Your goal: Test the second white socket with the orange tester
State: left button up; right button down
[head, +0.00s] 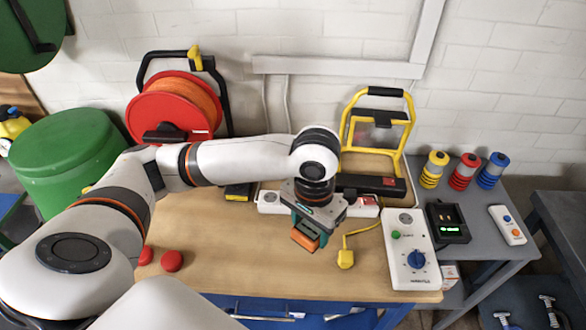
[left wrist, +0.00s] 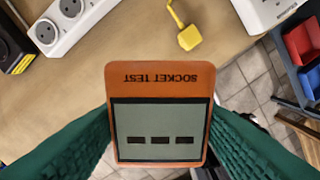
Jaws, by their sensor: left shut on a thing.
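My left gripper (head: 308,232) is shut on the orange tester (head: 304,240) and holds it above the wooden bench top. In the left wrist view the tester (left wrist: 158,115) sits between the green fingers, its label "SOCKET TEST" upside down and its grey screen showing dashes. A white socket strip (head: 270,203) lies behind the gripper, its middle hidden by my wrist. In the left wrist view the strip (left wrist: 58,50) shows two round sockets at top left, apart from the tester. My right gripper is not in view.
A yellow plug (head: 346,259) on a cord lies right of the tester. A white box (head: 408,262) with a blue knob stands farther right. A red cable reel (head: 155,112) and a yellow-framed lamp (head: 346,125) stand behind. Two red caps (head: 172,261) lie left; the front middle is clear.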

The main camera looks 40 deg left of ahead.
pick_arm(q)
jog(key=w+a+f+m+p, duration=0.2)
jog(key=w+a+m, duration=0.4)
jog(key=m, duration=0.8)
jog(key=w+a+f+m+p, duration=0.2)
jog(key=w+a+m+p, duration=0.3)
jog(key=m, duration=0.9)
jog(key=w+a, duration=0.2)
jog(key=w, duration=0.1)
jog(key=shift+f+m, duration=0.2)
jog(key=shift+m, duration=0.1)
jog(key=shift+w+a, duration=0.1)
notch_tip(320, 180, down, 6)
jog(key=b, duration=0.6)
jog(key=shift+r, duration=0.1)
jog(key=shift+p, duration=0.45)
jog(key=shift+r, duration=0.1)
jog(key=shift+p, duration=0.35)
